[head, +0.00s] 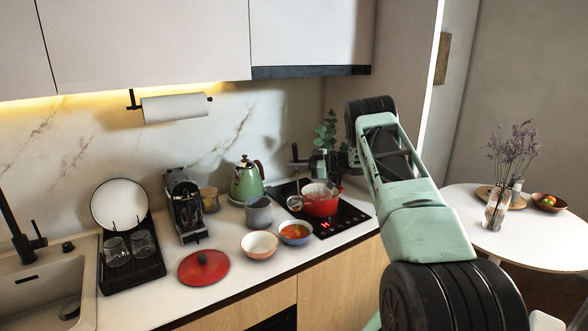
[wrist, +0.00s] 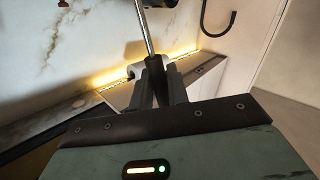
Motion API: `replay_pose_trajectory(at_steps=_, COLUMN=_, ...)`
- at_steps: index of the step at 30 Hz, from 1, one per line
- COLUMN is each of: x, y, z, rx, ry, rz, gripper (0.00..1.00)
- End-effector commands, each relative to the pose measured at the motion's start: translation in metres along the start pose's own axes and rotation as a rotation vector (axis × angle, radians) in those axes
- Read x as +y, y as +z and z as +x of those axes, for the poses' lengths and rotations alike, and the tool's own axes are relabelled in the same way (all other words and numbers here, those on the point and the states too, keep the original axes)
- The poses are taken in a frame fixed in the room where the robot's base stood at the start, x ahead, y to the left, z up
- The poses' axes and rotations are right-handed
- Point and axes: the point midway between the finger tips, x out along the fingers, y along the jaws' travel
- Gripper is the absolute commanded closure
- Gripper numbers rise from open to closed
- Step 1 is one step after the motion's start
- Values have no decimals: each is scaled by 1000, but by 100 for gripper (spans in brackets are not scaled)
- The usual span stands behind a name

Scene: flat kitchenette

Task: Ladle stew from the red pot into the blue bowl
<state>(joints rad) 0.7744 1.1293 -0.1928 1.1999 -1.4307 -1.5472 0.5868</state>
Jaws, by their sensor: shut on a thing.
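The red pot (head: 320,208) stands on the black cooktop at the right end of the counter. The blue bowl (head: 296,240) stands in front of the pot, to its left, with orange-red stew in it. My gripper (head: 306,163) is above the pot and shut on the ladle's handle. The ladle (head: 295,203) hangs down, its round head at the pot's left side, above and behind the blue bowl. I cannot tell what the ladle's head holds. In the wrist view the ladle's metal handle (wrist: 144,30) rises from between my fingers (wrist: 155,85).
A white-pink bowl (head: 259,251) and a red lid (head: 203,268) lie to the left of the blue bowl. A grey canister (head: 258,213) and a green kettle (head: 247,182) stand behind them. A coffee machine (head: 185,205) and dish rack (head: 131,268) are further left.

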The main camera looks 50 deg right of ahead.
Motion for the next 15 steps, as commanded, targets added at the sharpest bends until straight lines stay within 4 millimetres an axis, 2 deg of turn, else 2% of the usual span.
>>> replay_pose_trajectory(at_steps=15, x=43, y=1, z=-9, rx=44, ry=-8, rz=216, gripper=100)
